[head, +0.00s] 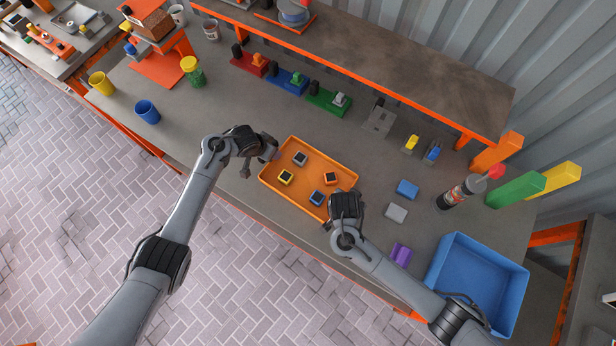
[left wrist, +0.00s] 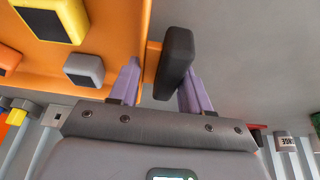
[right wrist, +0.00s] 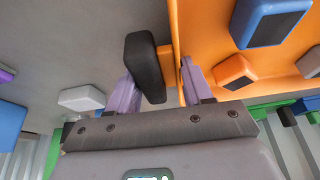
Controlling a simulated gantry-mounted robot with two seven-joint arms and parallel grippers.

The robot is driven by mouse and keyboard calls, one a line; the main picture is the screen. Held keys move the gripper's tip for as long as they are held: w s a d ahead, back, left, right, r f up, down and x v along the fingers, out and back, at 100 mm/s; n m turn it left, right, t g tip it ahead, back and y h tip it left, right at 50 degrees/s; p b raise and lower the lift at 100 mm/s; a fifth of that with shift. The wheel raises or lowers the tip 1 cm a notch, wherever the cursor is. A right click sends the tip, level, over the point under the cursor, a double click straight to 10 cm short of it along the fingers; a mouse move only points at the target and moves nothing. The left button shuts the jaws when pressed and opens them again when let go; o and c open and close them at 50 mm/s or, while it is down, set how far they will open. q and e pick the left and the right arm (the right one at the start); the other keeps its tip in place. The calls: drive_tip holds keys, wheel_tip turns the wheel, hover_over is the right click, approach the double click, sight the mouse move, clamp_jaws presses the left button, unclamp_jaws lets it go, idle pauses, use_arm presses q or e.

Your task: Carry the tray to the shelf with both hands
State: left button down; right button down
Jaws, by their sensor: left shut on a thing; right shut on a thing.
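The orange tray (head: 290,185) is over the middle of the grey workbench; I cannot tell whether it rests on it or hangs just above. Several small blocks with dark tops lie in it: grey (head: 300,159), yellow (head: 286,177), blue (head: 317,197) and orange (head: 331,179). My left gripper (head: 264,152) is shut on the tray's left black handle (left wrist: 175,60). My right gripper (head: 340,200) is shut on the right black handle (right wrist: 144,65). The raised shelf (head: 400,75), with a brown-grey top and orange edge, runs along the back; its right part is bare.
Red, blue and green fixtures (head: 328,99) stand under the shelf front. Blue and grey blocks (head: 397,212), a purple piece (head: 400,255), a dark bottle (head: 455,194) and a blue bin (head: 485,275) are to the right. Cups (head: 147,111) stand at the left.

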use_arm(q)
drive_tip(key=shift+w+a+r, duration=0.1)
drive_tip(key=shift+a+r, duration=0.15)
use_arm(e)
drive_tip(key=shift+d+r, duration=0.15)
